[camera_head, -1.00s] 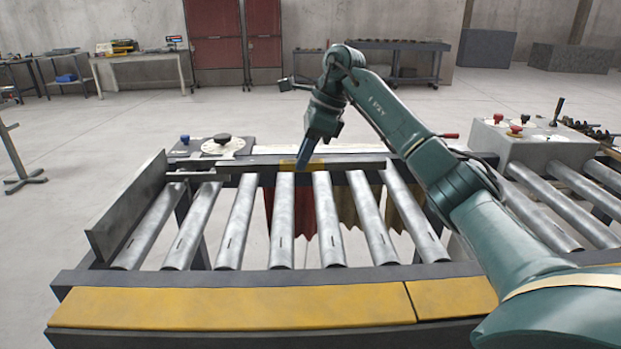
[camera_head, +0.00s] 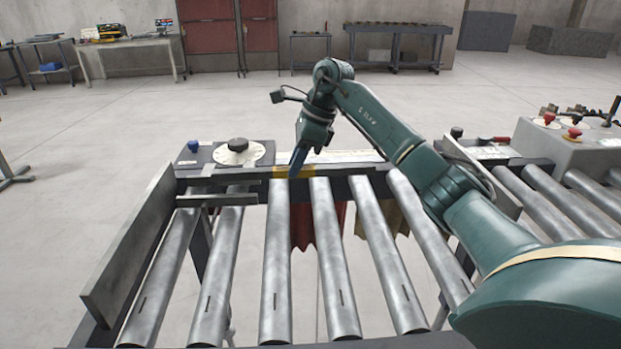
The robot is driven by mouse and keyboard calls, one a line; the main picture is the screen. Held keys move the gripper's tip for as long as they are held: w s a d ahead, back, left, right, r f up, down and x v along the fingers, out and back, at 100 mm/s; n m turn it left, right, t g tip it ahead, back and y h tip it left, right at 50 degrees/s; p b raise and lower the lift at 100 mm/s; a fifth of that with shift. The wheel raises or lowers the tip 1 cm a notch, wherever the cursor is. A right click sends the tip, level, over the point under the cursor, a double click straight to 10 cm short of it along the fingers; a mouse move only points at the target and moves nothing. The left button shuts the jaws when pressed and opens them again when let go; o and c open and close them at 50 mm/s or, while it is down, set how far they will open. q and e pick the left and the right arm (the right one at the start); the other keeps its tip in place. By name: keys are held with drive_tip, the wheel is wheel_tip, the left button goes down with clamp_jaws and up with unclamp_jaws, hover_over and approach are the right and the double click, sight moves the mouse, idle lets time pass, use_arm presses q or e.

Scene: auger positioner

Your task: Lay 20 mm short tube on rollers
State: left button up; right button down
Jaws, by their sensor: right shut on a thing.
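The rollers (camera_head: 332,255) are grey metal cylinders lying side by side, running from the back rail toward me, with gaps between them. My right gripper (camera_head: 297,170) points down at the far end of the middle rollers, in front of the yellow patch on the back rail. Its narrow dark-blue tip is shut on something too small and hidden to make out. I cannot pick out the 20 mm short tube for certain. No tube shows lying on the rollers. My left gripper is not in view.
A grey upright side plate (camera_head: 130,250) stands along the left of the rollers. A dial unit (camera_head: 238,151) with a black knob and a blue button sits at the back left. A grey control box (camera_head: 565,148) with red buttons stands at the right. My right arm covers the right-hand rollers.

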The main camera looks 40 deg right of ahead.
sight(298, 176)
drive_tip(key=shift+w+a+f, duration=0.1)
drive_tip(key=shift+f, duration=2.1)
drive_tip(key=c, duration=1.3)
unclamp_jaws()
drive_tip(key=v, duration=1.2)
